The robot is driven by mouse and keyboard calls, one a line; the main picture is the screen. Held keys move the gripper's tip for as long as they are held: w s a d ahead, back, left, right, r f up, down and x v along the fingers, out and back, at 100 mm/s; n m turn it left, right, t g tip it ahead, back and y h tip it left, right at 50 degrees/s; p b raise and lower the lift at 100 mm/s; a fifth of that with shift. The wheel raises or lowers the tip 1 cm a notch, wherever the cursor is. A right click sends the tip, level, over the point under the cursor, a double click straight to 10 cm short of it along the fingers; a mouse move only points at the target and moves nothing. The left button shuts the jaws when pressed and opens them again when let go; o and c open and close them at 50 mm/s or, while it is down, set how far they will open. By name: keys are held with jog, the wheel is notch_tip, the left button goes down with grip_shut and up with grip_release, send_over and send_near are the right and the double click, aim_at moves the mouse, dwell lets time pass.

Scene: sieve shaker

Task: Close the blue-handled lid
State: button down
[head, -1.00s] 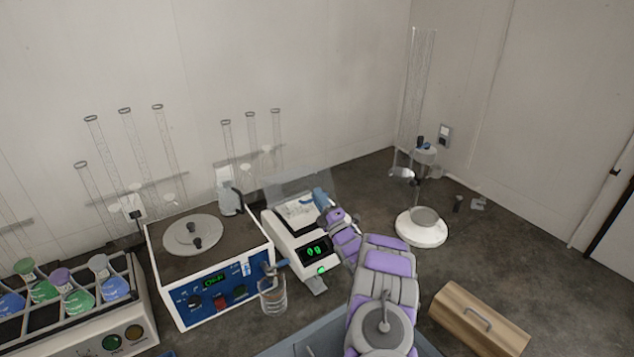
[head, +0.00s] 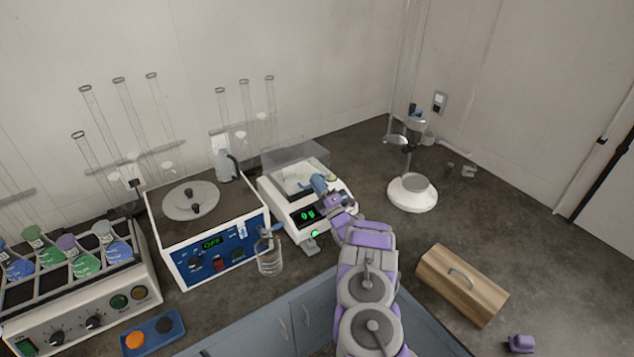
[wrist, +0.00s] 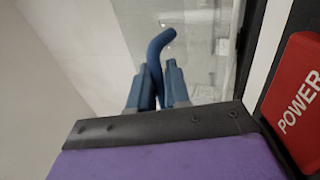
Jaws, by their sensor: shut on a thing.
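The clear lid (head: 293,154) belongs to the white balance (head: 288,205) and stands raised at the balance's back, over its pan area. Its blue handle (wrist: 160,45) shows in the wrist view as a bent blue rod. My gripper (wrist: 156,88) has blue fingers, one on each side of the handle, and is shut on it. In the head view my gripper (head: 319,184) is at the balance's right side. There the fingers and handle blend together, and the arm hides the balance's right front corner.
A blue-fronted device (head: 212,252) stands left of the balance, with a glass beaker (head: 269,257) near its front. A rack of flasks (head: 75,262) is farther left. A white stand (head: 412,193) and wooden block (head: 462,284) are on the right. A red POWER label (wrist: 298,100) shows in the wrist view.

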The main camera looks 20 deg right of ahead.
jog(key=c, duration=1.3)
grip_release()
jog(key=shift+c, duration=0.2)
jog(key=shift+s, duration=0.1)
jog(key=shift+s+f, duration=0.15)
jog(key=shift+f, duration=0.1)
jog(key=b+v, duration=0.1)
jog(key=v, duration=1.5)
jog(key=shift+s+d, duration=0.25)
jog(key=shift+s, duration=0.1)
